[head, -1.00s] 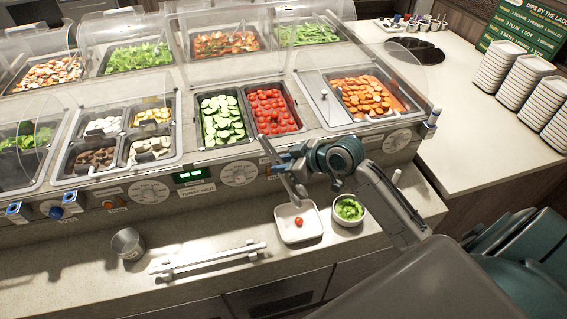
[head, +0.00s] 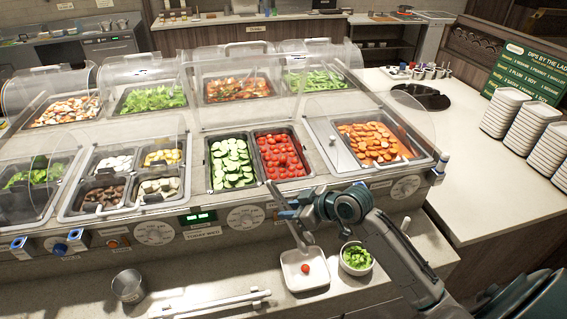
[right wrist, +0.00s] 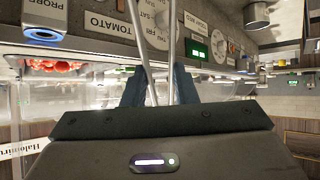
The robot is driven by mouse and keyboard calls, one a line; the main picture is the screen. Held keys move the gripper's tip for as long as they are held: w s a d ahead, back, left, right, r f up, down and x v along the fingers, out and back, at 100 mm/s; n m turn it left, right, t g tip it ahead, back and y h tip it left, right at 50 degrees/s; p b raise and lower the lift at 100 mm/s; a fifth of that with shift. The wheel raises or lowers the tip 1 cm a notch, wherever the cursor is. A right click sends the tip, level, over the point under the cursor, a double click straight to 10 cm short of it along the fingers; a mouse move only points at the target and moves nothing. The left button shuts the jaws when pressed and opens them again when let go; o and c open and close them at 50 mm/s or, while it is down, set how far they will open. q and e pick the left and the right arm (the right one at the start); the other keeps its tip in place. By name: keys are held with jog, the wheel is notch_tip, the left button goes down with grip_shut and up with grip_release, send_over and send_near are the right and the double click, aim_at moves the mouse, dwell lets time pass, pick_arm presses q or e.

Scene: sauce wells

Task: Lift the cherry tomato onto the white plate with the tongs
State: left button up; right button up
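The white plate (head: 290,282) is a small square dish on the front counter. One red cherry tomato (head: 305,268) lies in it, near the middle. My right gripper (head: 288,214) is above and behind the plate, shut on the metal tongs (head: 300,236). The lower end of the tongs points down toward the plate's back edge, apart from the tomato. In the right wrist view, the tongs (right wrist: 146,52) run between the fingers of my right gripper (right wrist: 160,88); their tips are not clear there. A pan of cherry tomatoes (head: 281,155) sits in the salad bar. My left gripper is not in view.
A bowl of greens (head: 357,270) stands right of the plate. A white rail-like rest (head: 215,304) and a metal cup (head: 128,286) are to the left. Clear guards (head: 235,95) overhang the food pans. The right counter has stacked white dishes (head: 504,113) and free room.

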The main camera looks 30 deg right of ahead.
dwell(0.6)
jog(key=a+f+m+t+h+b, duration=0.1)
jog(key=a+f+m+h+b, duration=0.3)
jog(key=b, duration=0.7)
jog(key=shift+w+a+f+m+t+h+b, duration=0.35)
jog(key=shift+a+m+h, duration=0.45)
jog(key=shift+a+m, duration=0.65)
jog(key=shift+s+a+r+n, duration=0.1)
jog(key=shift+a+n, duration=0.1)
jog(key=shift+n, duration=0.05)
jog(key=shift+a, duration=0.1)
